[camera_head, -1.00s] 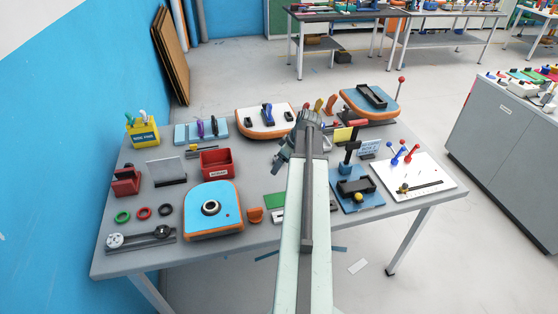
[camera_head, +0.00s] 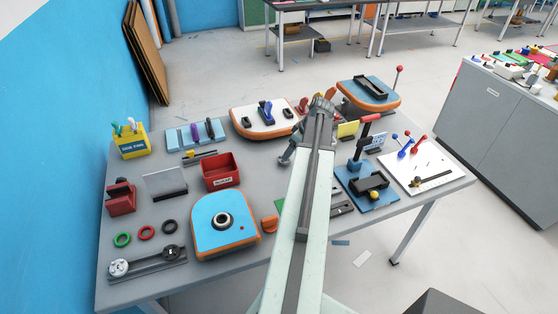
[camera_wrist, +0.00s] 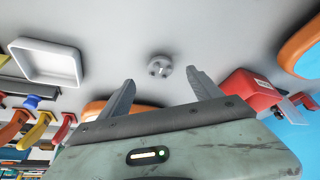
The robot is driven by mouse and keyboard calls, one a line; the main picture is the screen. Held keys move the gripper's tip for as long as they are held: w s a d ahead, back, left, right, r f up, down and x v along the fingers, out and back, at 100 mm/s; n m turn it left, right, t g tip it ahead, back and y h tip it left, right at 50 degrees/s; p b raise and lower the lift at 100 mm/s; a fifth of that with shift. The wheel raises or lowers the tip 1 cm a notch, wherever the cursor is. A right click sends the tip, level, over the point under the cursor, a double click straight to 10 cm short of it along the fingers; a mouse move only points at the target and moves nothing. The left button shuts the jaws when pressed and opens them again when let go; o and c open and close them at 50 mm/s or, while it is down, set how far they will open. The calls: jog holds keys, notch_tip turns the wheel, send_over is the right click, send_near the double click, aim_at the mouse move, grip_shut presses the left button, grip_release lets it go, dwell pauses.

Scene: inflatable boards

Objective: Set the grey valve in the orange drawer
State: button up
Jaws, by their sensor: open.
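A small round grey piece with dark holes, apparently the grey valve (camera_wrist: 160,67), lies on the grey table in the wrist view. It shows between and beyond the two fingers of my gripper (camera_wrist: 160,84), which is open and empty. In the head view my gripper (camera_head: 287,158) hangs over the table's middle, left of my arm; I cannot make out the valve there. No orange drawer can be clearly identified. A small orange piece (camera_head: 269,224) stands beside the blue board with an orange rim (camera_head: 224,220).
A red bin (camera_head: 221,171) stands left of my gripper; it also shows in the wrist view (camera_wrist: 252,90). A white tray (camera_wrist: 45,62) sits at upper left there. A white board with an orange rim (camera_head: 247,125) lies behind; a blue stand (camera_head: 361,180) is to the right.

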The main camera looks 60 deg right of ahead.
aim_at(281, 156)
jog(key=b+x, duration=0.1)
jog(key=x, duration=0.2)
jog(key=shift+w+r+b, duration=0.1)
jog(key=shift+b, duration=0.25)
jog(key=shift+r, duration=0.1)
jog(key=b+x, duration=0.4)
jog(key=x, duration=0.1)
jog(key=shift+w+d+b, duration=0.1)
jog(key=shift+d+b, duration=0.05)
jog(key=shift+b, duration=0.15)
jog(key=shift+r, duration=0.1)
jog(key=c, duration=1.6)
jog(key=shift+r+p, duration=0.5)
jog(key=shift+p, duration=0.15)
notch_tip(281, 156, up, 3)
jog(key=p, duration=0.3)
jog(key=shift+r, duration=0.1)
jog(key=s, duration=1)
jog(key=s+r+p, duration=0.1)
jog(key=s, duration=0.5)
jog(key=shift+d, duration=0.15)
